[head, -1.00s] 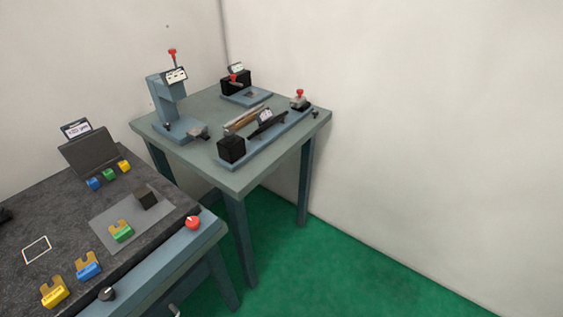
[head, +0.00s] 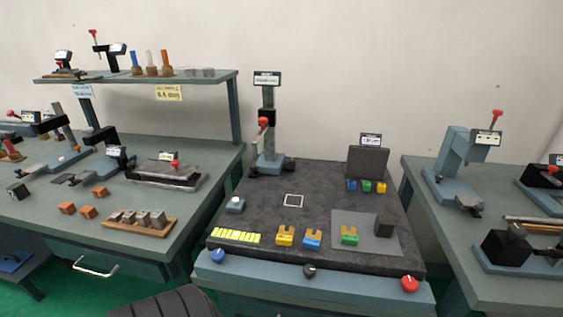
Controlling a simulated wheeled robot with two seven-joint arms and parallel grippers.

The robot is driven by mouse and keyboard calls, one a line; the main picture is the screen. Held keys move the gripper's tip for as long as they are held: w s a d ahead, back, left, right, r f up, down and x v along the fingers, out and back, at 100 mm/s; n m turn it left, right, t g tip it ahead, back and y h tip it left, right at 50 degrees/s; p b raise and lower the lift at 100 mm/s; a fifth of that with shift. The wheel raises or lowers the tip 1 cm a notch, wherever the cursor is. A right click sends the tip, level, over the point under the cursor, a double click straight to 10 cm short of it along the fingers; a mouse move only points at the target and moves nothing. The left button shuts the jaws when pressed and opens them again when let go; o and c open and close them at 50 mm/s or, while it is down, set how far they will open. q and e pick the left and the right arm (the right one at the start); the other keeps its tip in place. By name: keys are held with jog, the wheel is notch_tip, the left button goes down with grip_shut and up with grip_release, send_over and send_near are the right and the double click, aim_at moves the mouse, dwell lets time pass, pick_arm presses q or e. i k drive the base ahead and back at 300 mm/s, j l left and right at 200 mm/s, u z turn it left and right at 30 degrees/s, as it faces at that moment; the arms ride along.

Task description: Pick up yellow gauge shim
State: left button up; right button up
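A yellow gauge shim (head: 285,236) with a tan notched plate sits on the dark top of the middle bench (head: 270,212), near its front edge. A blue shim (head: 312,239) stands just right of it. A green shim (head: 349,236) stands farther right on a grey pad (head: 375,245). Small blue, green and yellow blocks (head: 381,187) stand in a row below a dark panel at the back right. Neither gripper shows in the head view.
A yellow-green segmented strip (head: 236,236) lies left of the yellow shim. A blue knob (head: 217,255), black knob (head: 310,271) and red knob (head: 410,284) line the front. Fixtures crowd the left bench (head: 218,165) and right bench (head: 415,180).

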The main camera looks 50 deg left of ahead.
aim_at(284, 238)
jog(key=u, duration=1.3)
